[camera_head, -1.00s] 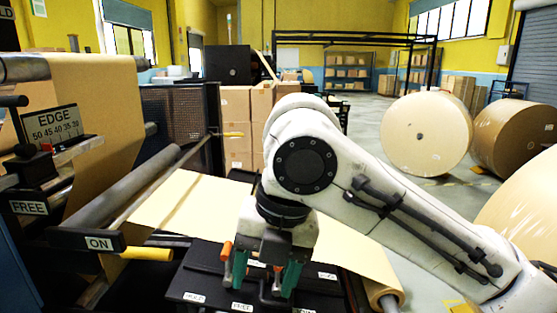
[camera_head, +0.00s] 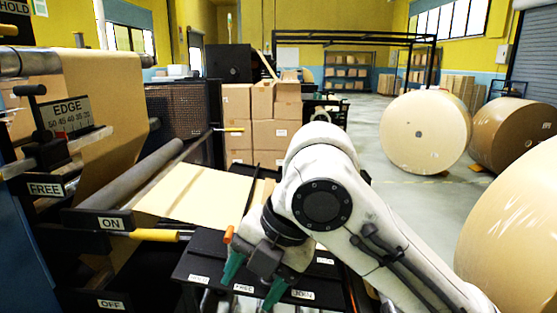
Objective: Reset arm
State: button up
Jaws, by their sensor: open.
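My white arm reaches in from the lower right. My gripper (camera_head: 252,284) has two green fingers spread apart and nothing between them. It hangs over the black labelled panel (camera_head: 212,262) in the lower middle. An orange-tipped lever (camera_head: 228,235) stands just left of the gripper.
A yellow-handled lever (camera_head: 155,235) sits beside the ON label (camera_head: 110,224) at left. Stacked cardboard boxes (camera_head: 262,120) stand behind. Large kraft rolls (camera_head: 425,135) occupy the right. Open floor lies beyond.

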jog(key=s+d+f+m+t+y+b, duration=0.15)
jog(key=d+f+m, duration=0.25)
jog(key=f+m, duration=0.4)
jog(key=s+d+f+m+t+b, duration=0.1)
jog(key=s+d+f+m+b, duration=0.15)
jog(key=f+m, duration=0.6)
jog(key=s+d+f+m+t+b, duration=0.1)
jog(key=d+f+m, duration=0.35)
jog(key=f, duration=0.65)
jog(key=s+d+f+m+g+h+b, duration=0.1)
jog(key=s+d+f+m+h, duration=0.2)
jog(key=s+d+f+m, duration=0.3)
jog(key=s+d+f+m+g+h+b, duration=0.2)
jog(key=s+d+f+m, duration=0.3)
jog(key=s+d+f, duration=0.6)
jog(key=s+d+h, duration=0.1)
jog(key=s+d, duration=0.2)
jog(key=s, duration=0.2)
jog(key=shift+s+f+m, duration=0.3)
jog(key=shift+s+m, duration=0.05)
jog(key=shift+m, duration=0.05)
